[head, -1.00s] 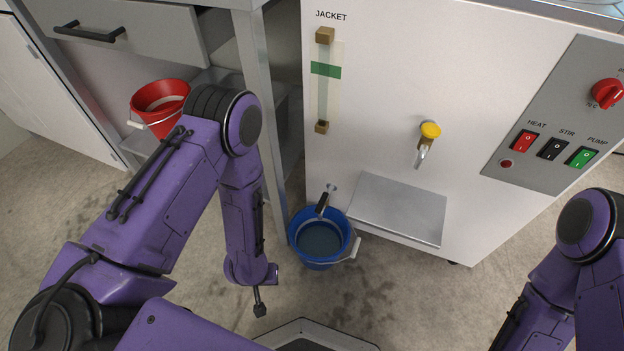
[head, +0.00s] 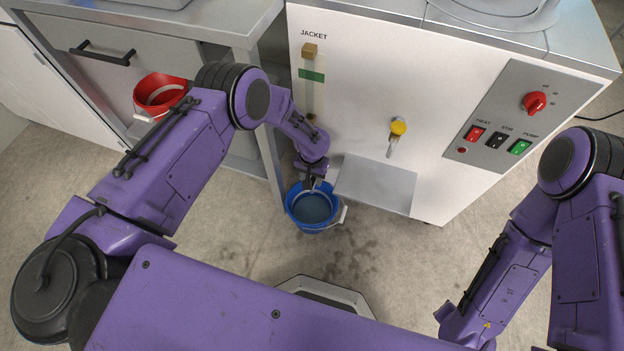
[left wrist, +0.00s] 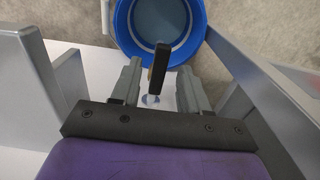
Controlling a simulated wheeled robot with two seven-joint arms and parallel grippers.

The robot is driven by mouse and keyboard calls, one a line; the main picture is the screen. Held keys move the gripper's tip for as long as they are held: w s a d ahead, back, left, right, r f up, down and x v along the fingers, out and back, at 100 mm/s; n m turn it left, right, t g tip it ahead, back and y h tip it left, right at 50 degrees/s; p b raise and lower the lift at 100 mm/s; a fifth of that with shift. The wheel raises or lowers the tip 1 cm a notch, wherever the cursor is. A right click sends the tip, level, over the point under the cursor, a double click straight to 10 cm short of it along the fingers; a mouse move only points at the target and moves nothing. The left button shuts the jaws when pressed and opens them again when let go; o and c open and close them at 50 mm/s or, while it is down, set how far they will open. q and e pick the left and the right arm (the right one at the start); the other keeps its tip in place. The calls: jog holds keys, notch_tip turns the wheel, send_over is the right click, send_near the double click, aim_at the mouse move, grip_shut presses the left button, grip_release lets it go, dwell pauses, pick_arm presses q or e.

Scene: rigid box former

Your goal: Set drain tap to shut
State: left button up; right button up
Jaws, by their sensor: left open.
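The drain tap shows in the left wrist view as a black lever handle (left wrist: 159,66) with a pale metal part below it, low on the white cabinet front. Its lever points out over the blue bucket (left wrist: 203,20). My left gripper (left wrist: 158,82) is open, with one grey finger on each side of the lever. I see no clear contact between fingers and lever. In the head view my left gripper (head: 312,181) is just above the blue bucket (head: 291,209), and my arm mostly hides the tap. My right forearm shows, but its gripper is out of view.
The white cabinet (head: 360,90) carries a yellow-knobbed tap (head: 398,127), a metal shelf (head: 376,185) and a switch panel (head: 510,80). A bench leg (head: 270,160) stands close left of my left forearm.

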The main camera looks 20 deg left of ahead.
pick_arm(q)
jog(key=shift+f, duration=0.55)
grip_shut()
